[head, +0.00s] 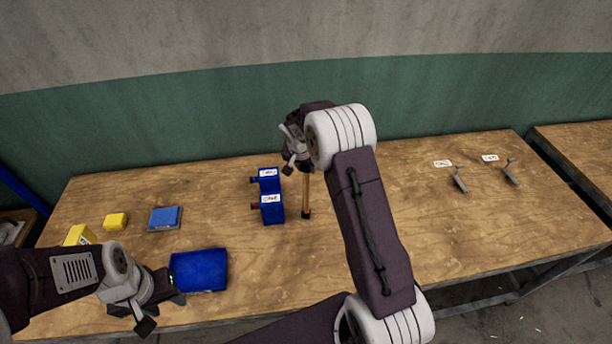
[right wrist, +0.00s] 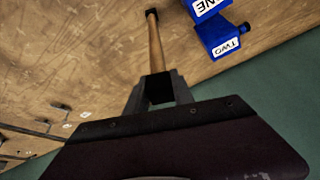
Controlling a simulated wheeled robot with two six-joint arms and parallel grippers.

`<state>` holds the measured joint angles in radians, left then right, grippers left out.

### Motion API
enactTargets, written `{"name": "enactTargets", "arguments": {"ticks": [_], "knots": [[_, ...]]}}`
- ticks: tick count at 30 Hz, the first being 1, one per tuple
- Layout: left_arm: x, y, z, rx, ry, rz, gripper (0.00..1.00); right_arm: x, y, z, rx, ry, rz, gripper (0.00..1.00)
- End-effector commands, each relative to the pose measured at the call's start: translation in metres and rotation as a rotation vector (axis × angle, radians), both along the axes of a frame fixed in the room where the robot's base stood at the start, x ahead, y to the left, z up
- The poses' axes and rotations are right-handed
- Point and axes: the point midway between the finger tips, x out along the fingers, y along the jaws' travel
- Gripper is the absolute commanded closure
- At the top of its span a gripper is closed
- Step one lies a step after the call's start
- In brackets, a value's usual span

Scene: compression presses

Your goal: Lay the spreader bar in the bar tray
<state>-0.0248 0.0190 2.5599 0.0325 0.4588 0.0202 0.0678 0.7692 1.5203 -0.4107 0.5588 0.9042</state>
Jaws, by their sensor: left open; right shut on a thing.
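The spreader bar looks like a wooden rod (head: 306,190) with a dark end. It hangs roughly upright from my right gripper (head: 295,162), beside the blue presses; I cannot tell whether its lower end touches the table. In the right wrist view the rod (right wrist: 155,45) runs out from between the fingers of my right gripper (right wrist: 158,92), which is shut on it. A blue tray (head: 199,289), apparently the bar tray, lies empty at the table's front left. My left gripper (head: 160,308) is open and empty, just left of and in front of the tray.
Two blue presses, labelled ONE (head: 272,213) and TWO (head: 268,185), stand mid-table, left of the bar. A blue block (head: 164,218) and yellow blocks (head: 115,221) lie at left. Two grey levers (head: 461,180) with white labels are at right. The table between presses and tray is clear.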

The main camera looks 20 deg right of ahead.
Motion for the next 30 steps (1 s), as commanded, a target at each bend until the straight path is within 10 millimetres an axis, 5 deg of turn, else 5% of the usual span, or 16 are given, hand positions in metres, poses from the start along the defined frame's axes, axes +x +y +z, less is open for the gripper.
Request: {"name": "enactTargets", "arguments": {"ticks": [5,15,22,30], "knots": [[0.000,0.000,-0.019,0.000,0.000,0.000,0.56,-0.003,-0.003,0.030,-0.001,-0.007,-0.002,1.00],[0.000,0.000,-0.045,0.000,0.000,0.000,0.56,-0.067,-0.044,0.074,-0.001,-0.007,-0.004,1.00],[0.000,0.000,-0.052,0.000,0.000,0.000,0.56,-0.092,-0.060,0.093,-0.001,-0.002,-0.002,1.00],[0.000,0.000,-0.052,0.000,0.000,0.000,0.56,-0.098,-0.063,0.098,0.000,-0.001,0.001,1.00]]}}
